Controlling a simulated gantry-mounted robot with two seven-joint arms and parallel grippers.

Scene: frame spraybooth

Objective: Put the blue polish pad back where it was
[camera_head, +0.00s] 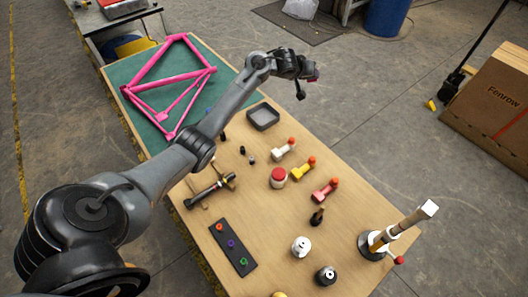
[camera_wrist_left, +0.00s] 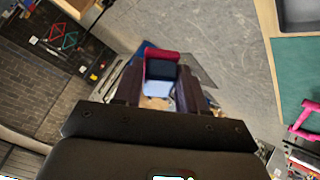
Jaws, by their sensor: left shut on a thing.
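My left gripper (camera_head: 312,73) is held out beyond the table's far edge, over the floor. In the left wrist view, its fingers (camera_wrist_left: 158,88) are shut on a small block (camera_wrist_left: 161,74) with a red rim, a dark middle and a pale blue lower part. My right gripper is not in view.
A grey tray (camera_head: 275,119) sits on the wooden table (camera_head: 215,189), beside the green mat (camera_head: 134,72) with a pink frame (camera_head: 152,84). Small bottles, a red-lidded jar (camera_head: 278,175), a black strip with coloured pieces (camera_head: 224,235) and a stand (camera_head: 367,246) occupy the table.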

